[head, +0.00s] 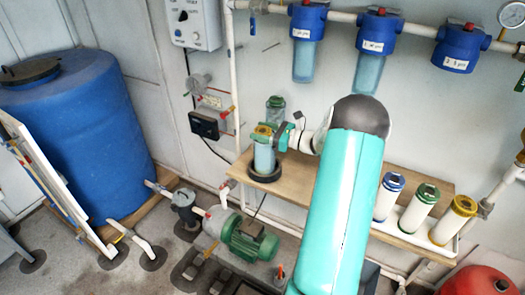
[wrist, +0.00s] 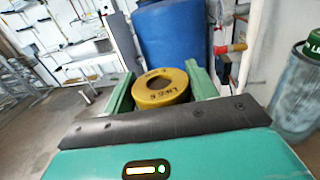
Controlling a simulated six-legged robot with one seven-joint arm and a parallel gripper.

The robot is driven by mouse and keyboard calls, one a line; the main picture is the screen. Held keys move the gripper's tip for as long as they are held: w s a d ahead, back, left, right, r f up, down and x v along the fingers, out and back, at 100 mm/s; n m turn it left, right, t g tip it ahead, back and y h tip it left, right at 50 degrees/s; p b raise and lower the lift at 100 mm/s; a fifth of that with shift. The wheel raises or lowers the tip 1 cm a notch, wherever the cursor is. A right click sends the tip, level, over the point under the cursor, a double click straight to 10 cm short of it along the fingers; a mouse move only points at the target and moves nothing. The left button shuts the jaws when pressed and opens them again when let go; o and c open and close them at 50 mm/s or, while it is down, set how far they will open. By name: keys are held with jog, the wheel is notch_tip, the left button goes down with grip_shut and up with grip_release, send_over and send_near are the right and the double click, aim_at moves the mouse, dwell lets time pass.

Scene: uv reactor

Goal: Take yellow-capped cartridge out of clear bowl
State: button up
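The yellow-capped cartridge (head: 262,130) stands upright at the left end of the wooden bench, its lower part within the clear bowl (head: 264,158). The bowl rests in a black ring (head: 268,174). In the wrist view the ring-shaped yellow cap (wrist: 160,97) sits between the green fingers of my gripper (wrist: 162,84), with no clear gap on either side. In the head view my gripper (head: 274,134) reaches the cap from the right. The gripper looks shut on the cap. The cartridge body is hidden in the wrist view.
A second clear bowl with a green-capped cartridge (head: 275,104) stands just behind; it also shows at the right in the wrist view (wrist: 300,90). Blue-, green- and yellow-capped cartridges stand in a white tray (head: 413,234) at the right. Blue filter heads (head: 377,32) hang above.

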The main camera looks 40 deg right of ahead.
jog(key=c, duration=0.8)
jog(key=shift+r, duration=0.15)
notch_tip(320, 180, up, 18)
dwell(0.4)
